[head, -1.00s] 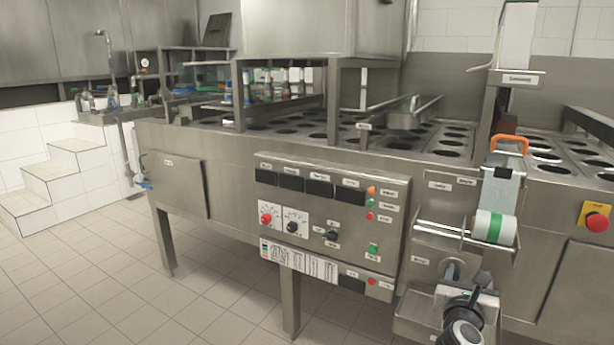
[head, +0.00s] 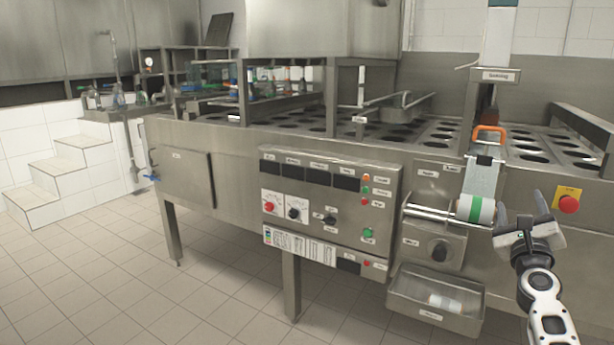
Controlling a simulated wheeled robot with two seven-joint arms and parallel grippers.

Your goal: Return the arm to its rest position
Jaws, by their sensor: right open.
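My right gripper (head: 517,215) is at the lower right of the head view, its fingers apart and pointing up, with nothing between them. My left gripper is not in view.
A control panel (head: 327,205) with buttons and knobs is left of the roll. A red emergency button (head: 568,204) is near my gripper. Tiled floor (head: 120,285) in front is clear.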

